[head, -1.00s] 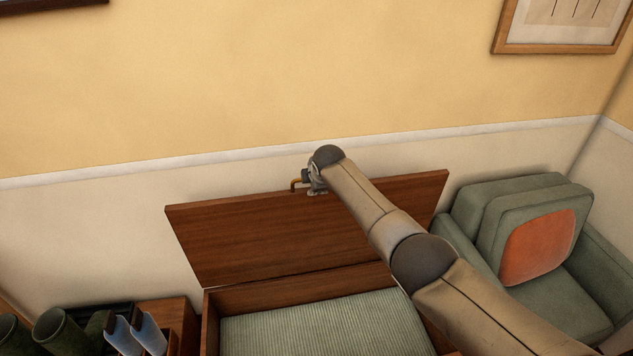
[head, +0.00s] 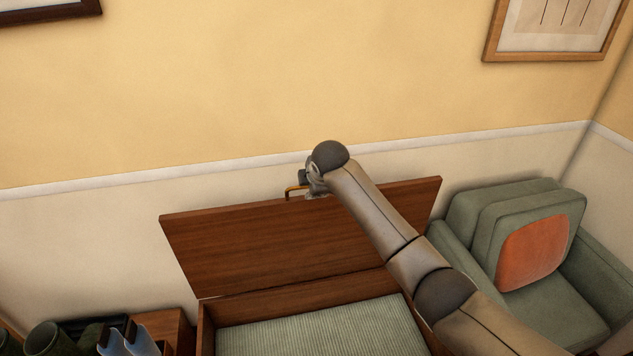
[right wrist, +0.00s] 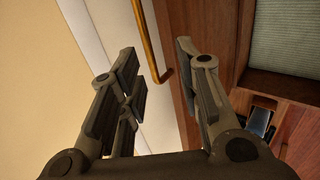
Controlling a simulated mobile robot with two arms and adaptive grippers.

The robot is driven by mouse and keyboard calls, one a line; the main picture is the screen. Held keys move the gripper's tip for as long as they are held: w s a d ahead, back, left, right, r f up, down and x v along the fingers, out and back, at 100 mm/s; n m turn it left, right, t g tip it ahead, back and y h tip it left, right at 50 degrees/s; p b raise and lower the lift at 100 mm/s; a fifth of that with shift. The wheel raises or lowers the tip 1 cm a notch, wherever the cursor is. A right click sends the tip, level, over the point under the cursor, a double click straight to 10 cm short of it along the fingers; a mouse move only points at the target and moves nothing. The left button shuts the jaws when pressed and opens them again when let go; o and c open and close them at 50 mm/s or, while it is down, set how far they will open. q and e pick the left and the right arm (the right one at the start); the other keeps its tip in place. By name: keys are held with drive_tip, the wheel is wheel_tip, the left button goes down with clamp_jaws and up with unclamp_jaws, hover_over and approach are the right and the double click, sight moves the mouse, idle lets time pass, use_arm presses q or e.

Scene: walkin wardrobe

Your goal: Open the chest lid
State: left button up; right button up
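The wooden chest (head: 207,330) stands against the wall with its brown lid (head: 270,245) raised and upright, showing its inner face. A brass handle (head: 288,191) sticks out at the lid's top edge. My right gripper (head: 312,192) is at that edge beside the handle, partly hidden by its own wrist. In the right wrist view my right gripper (right wrist: 155,68) has its fingers spread, with the brass handle (right wrist: 148,42) appearing in the gap between them. I cannot tell whether a finger touches the handle or lid. My left gripper is not in view.
The chest holds a ribbed green lining or cushion (head: 320,330). A green armchair (head: 465,215) with an orange cushion (head: 533,252) stands close on the right. Boots (head: 45,338) and a small wooden box (head: 165,325) are at the left. The wall is behind the lid.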

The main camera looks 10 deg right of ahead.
drive_tip(key=shift+v, duration=2)
drive_tip(key=s+d+f+m+g, duration=0.1)
drive_tip(key=s+d+f+m, duration=0.2)
drive_tip(key=f, duration=1)
drive_tip(key=s+f+m+g, duration=0.15)
drive_tip(key=s+f, duration=0.25)
drive_tip(key=f, duration=0.9)
drive_tip(key=s+d+f+m, duration=0.3)
drive_tip(key=s+f+m, duration=0.1)
drive_tip(key=s+f, duration=0.95)
drive_tip(key=s+d+f+m+g, duration=0.1)
drive_tip(key=s+f+m, duration=0.1)
drive_tip(key=s+f, duration=0.7)
drive_tip(key=s+d+f+m+g, duration=0.2)
drive_tip(key=s+f, duration=0.4)
drive_tip(key=s, duration=0.5)
drive_tip(key=s+f+m, duration=0.1)
drive_tip(key=s+f, duration=0.2)
drive_tip(key=s, duration=0.9)
drive_tip(key=s+d+f+m+g, duration=0.1)
drive_tip(key=s+f+m, duration=0.1)
drive_tip(key=s, duration=1)
drive_tip(key=shift+s+d+f, duration=0.15)
drive_tip(key=shift+d+f, duration=0.1)
drive_tip(key=shift+f, duration=0.4)
